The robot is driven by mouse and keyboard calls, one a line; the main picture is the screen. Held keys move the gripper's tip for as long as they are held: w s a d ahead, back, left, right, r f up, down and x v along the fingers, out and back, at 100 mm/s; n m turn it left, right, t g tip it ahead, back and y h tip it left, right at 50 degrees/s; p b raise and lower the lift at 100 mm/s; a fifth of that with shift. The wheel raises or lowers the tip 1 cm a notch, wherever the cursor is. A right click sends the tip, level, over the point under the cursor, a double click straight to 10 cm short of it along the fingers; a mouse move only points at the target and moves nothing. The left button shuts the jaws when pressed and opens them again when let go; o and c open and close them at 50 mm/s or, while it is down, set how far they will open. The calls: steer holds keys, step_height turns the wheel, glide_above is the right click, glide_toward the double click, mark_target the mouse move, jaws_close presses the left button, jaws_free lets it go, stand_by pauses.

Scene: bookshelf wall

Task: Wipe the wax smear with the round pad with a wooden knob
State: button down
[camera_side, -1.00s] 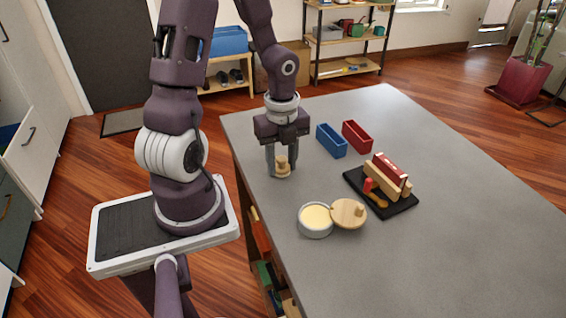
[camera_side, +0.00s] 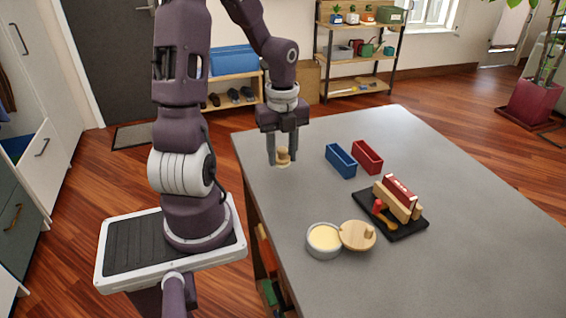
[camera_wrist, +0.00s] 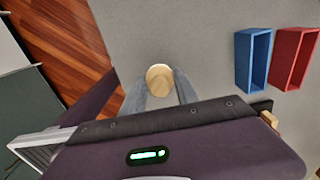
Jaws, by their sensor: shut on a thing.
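The round pad with a wooden knob (camera_side: 284,162) is at the far left part of the grey table. My gripper (camera_side: 283,157) points down with its fingers shut on the knob. In the wrist view the pale round knob (camera_wrist: 160,80) shows between my two grey fingers. I cannot tell whether the pad touches the table. I cannot make out a wax smear on the grey surface in either view.
A blue bin (camera_side: 341,160) and a red bin (camera_side: 367,157) stand right of my gripper. The table's left edge is close to my gripper.

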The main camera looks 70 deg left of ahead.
steer(key=shift+r, duration=2.1)
